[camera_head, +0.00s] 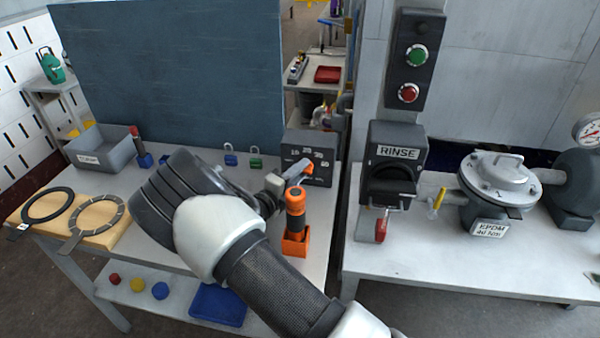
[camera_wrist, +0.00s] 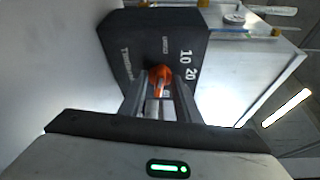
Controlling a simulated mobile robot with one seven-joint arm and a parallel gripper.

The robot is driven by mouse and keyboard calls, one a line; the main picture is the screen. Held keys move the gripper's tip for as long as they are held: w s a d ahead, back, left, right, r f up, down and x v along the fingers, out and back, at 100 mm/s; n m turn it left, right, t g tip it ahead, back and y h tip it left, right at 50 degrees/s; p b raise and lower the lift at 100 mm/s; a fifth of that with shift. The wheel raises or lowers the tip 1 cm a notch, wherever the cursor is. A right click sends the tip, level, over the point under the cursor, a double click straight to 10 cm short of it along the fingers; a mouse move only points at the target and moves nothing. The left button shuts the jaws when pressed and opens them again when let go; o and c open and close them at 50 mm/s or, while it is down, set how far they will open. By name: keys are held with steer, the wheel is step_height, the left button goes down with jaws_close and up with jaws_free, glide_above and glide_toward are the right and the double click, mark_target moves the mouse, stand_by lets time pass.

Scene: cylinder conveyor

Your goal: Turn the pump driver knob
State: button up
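The pump driver is a dark box (camera_head: 324,145) with printed numbers on its face, at the back right of the table in the head view. Its box (camera_wrist: 150,36) fills the upper middle of the wrist view. Its orange knob (camera_head: 308,169) is partly hidden by my gripper (camera_head: 291,176). In the wrist view the orange knob (camera_wrist: 160,76) lies at the tips of my gripper (camera_wrist: 161,88). The two fingers are apart, one on each side of the knob's narrow bar, with gaps showing. I cannot tell whether either finger touches it.
An orange-and-black tool (camera_head: 295,208) stands in an orange holder (camera_head: 295,243) just right of my wrist. Blue (camera_head: 231,156) and green (camera_head: 255,162) padlocks stand behind. A grey bin (camera_head: 103,148) and gaskets on wooden boards are left. The RINSE switch box (camera_head: 397,151) stands right.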

steer(key=shift+c, duration=0.2)
jaws_close()
steer(key=shift+m, duration=0.3)
steer(key=m+p, duration=0.1)
steer(key=m+y+p, duration=0.1)
steer(key=m, duration=0.1)
steer(key=shift+d+r+g, duration=0.15)
steer(key=shift+r+g, duration=0.15)
steer(key=shift+g, duration=0.1)
steer(key=shift+m+y, duration=0.8)
steer(key=shift+m, duration=0.3)
steer(key=shift+d+m+g+y+b, duration=0.15)
steer(key=shift+m+g+y+b, duration=0.2)
steer(key=shift+m+b, duration=0.25)
steer(key=shift+r, duration=0.1)
